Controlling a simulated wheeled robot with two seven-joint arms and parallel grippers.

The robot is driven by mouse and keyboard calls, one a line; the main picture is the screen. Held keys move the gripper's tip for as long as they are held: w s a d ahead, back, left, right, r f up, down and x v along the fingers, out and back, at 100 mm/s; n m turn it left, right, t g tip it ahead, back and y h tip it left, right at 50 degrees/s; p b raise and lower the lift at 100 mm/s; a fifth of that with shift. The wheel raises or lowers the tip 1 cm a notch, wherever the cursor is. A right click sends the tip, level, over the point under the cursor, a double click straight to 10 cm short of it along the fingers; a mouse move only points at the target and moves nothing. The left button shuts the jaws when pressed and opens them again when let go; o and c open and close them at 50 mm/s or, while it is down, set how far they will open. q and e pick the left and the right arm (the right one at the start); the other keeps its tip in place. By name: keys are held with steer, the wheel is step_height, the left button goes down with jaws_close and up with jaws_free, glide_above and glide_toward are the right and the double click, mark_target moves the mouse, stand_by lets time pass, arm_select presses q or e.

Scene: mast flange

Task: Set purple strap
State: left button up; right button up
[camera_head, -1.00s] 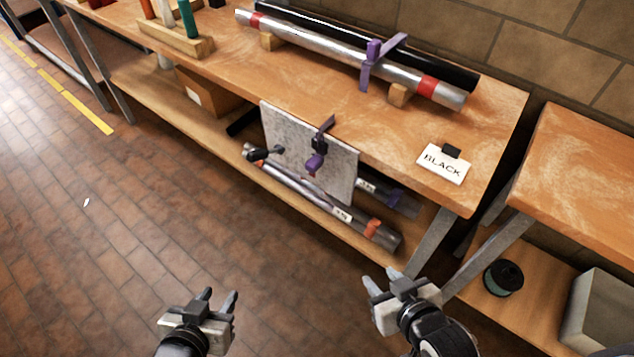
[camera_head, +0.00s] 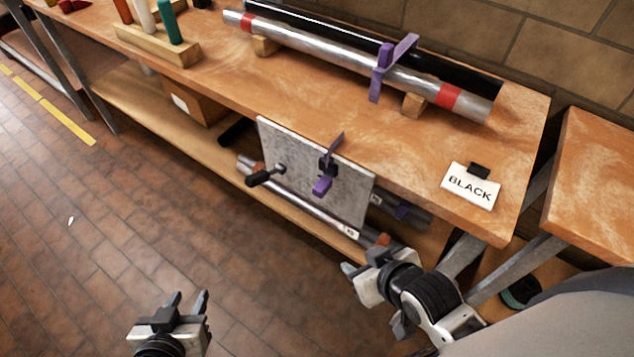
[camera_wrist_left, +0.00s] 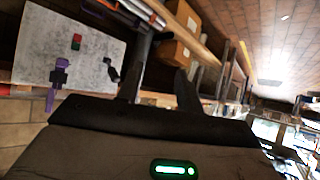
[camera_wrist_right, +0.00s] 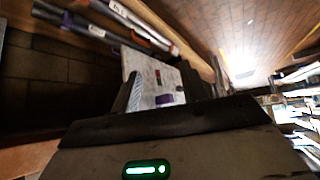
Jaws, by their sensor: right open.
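A purple strap (camera_head: 380,78) sits across the silver pole (camera_head: 340,62) on the bench, its loose end (camera_head: 404,47) reaching back over the black pole (camera_head: 455,70). A second purple piece (camera_head: 322,186) is on the front of a grey speckled board (camera_head: 350,200) at the bench's front edge; it also shows in the left wrist view (camera_wrist_left: 52,97) and the right wrist view (camera_wrist_right: 164,98). My left gripper (camera_head: 187,298) is open and empty over the floor. My right gripper (camera_head: 364,258) is open and empty, below and right of the board. Neither touches a strap.
A BLACK label card (camera_head: 470,186) lies at the bench's right end. A black-handled lever (camera_head: 262,177) sticks out from the board. More poles lie on the lower shelf (camera_head: 215,145). A wooden rack (camera_head: 157,45) holds coloured pegs. The left floor is open.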

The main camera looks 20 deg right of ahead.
steer(key=s+d+g+b, duration=0.1)
steer(key=n+t+y+b, duration=0.35)
steer(key=n+t, duration=0.65)
steer(key=n, duration=0.9)
glide_toward(325, 193)
steer(key=x, duration=1)
steer(key=shift+w+r, duration=0.1)
steer(key=shift+w, duration=0.1)
steer(key=shift+w+a+h, duration=0.2)
steer(key=shift+w+h, duration=0.15)
steer(key=shift+w, duration=0.15)
arm_select(q)
steer(key=f, duration=0.1)
steer(key=s+f, duration=0.1)
steer(key=d+f, duration=0.1)
steer(key=shift+s+d+h, duration=0.1)
steer(key=shift+s+h, duration=0.2)
